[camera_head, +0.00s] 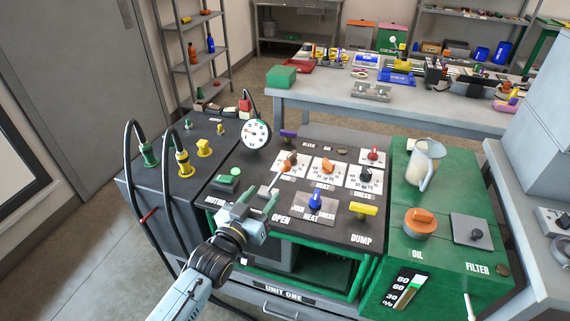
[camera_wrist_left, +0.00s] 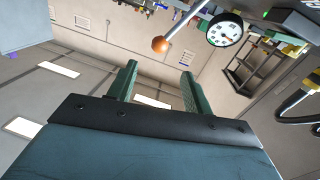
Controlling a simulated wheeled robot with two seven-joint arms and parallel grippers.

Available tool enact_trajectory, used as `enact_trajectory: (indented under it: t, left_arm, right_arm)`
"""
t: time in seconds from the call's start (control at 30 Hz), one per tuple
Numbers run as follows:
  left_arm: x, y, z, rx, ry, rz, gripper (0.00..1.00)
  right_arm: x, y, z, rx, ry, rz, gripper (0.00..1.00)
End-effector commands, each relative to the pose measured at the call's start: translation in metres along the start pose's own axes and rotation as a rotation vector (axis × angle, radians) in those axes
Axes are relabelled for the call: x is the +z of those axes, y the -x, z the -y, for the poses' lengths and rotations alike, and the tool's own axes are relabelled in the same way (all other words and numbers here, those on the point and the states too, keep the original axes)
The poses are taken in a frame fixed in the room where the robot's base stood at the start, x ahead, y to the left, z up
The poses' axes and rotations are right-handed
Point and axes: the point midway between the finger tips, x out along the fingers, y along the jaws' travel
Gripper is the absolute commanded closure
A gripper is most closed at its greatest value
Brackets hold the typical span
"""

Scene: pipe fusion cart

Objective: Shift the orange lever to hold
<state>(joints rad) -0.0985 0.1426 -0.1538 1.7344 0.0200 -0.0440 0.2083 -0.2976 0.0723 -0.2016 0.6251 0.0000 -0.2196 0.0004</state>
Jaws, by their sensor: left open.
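The orange lever (camera_head: 285,167) is a thin metal rod with an orange ball on its end, standing tilted up from the dark cart top near the OPEN label. In the left wrist view its ball (camera_wrist_left: 160,45) shows just beyond the fingertips, roughly centred between them, with the rod running up and right. My left gripper (camera_head: 259,202) has two green fingers spread apart, empty, in front of the lever and not around it. It also shows in the left wrist view (camera_wrist_left: 158,72). I cannot read a hold label; the lever's foot is partly hidden. My right gripper is out of view.
A green button (camera_head: 229,178) lies left of the lever. A blue knob (camera_head: 315,200) and yellow handle (camera_head: 363,209) lie right. A pressure gauge (camera_head: 256,134) stands behind. Black hoses loop at left. A clear jug (camera_head: 424,163) stands on the green cabinet (camera_head: 396,246).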

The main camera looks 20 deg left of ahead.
Motion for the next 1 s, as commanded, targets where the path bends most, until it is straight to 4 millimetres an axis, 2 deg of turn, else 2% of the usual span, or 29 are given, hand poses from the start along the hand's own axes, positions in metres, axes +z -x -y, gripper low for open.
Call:
enact_trajectory:
  t: [0.17,0.6,0.8,1.0]
  left_arm:
    - [-0.002,-0.023,0.000,0.001,0.000,-0.006,0.50]
    - [-0.001,-0.107,-0.001,0.001,0.000,-0.003,0.50]
    - [0.000,-0.127,-0.001,0.001,0.000,-0.001,0.50]
    - [0.000,-0.132,-0.001,0.001,0.000,-0.001,0.50]
  right_arm:
    - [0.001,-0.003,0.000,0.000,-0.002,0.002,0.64]
    - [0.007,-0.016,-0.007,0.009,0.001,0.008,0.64]
    - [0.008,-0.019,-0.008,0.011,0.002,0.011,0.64]
    - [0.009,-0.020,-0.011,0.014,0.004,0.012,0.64]
